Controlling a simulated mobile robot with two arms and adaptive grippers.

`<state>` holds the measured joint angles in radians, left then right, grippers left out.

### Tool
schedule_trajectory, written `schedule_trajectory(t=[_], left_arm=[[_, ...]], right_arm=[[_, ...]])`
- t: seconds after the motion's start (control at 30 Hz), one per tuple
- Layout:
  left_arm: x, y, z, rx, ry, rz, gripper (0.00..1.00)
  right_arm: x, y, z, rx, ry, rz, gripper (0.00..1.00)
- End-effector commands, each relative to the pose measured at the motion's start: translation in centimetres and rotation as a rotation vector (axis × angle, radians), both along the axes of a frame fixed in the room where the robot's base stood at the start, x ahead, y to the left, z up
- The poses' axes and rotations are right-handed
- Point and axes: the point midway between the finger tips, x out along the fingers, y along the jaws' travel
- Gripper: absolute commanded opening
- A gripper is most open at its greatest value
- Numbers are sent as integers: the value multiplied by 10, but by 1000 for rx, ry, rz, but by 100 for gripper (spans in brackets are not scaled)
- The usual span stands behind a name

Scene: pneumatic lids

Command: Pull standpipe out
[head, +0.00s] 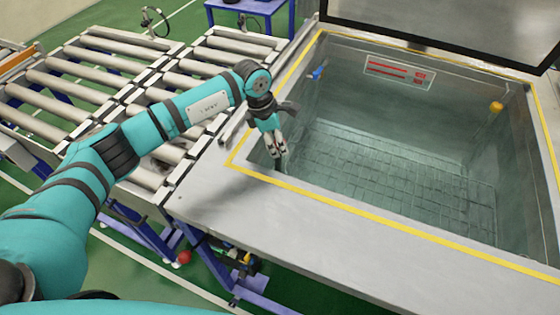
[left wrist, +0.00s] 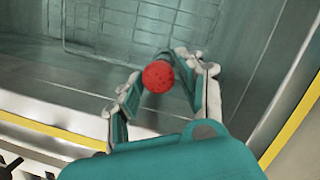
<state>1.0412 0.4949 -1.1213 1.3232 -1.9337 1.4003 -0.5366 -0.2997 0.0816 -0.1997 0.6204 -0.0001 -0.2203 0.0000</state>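The open tank (head: 235,158) has a yellow-edged rim and holds greenish water. My left gripper (head: 277,155) points down inside the tank's near-left corner in the head view. In the left wrist view, a red round knob (left wrist: 158,77), apparently the standpipe's top, sits between the fingertips of the left gripper (left wrist: 160,80). Both fingers close in on it and appear to touch its sides. The pipe below the knob is hidden from the wrist camera, and the fingers hide the knob in the head view. My right gripper is not in view.
A roller conveyor (head: 100,62) adjoins the tank on the left. The raised lid (head: 450,30) stands at the back. A wire grid (head: 385,170) lies in the tank. A blue fitting (head: 317,72) and a yellow-topped fitting (head: 496,107) are near its walls.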

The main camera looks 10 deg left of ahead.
Motion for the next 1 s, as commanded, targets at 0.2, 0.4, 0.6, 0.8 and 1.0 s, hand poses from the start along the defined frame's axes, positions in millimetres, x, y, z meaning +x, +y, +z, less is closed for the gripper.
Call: schedule_trajectory(t=[0.2,0.4,0.6,0.8,1.0], left_arm=[[0,0,0,0,0,0,7],[0,0,1,-1,-2,-1,0],[1,0,6,-1,-3,0,0],[1,0,12,-1,-2,0,0],[1,0,18,-1,-2,0,0]], right_arm=[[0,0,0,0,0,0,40],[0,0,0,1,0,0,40],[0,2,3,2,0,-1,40],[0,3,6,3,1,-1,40],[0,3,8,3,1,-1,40]])
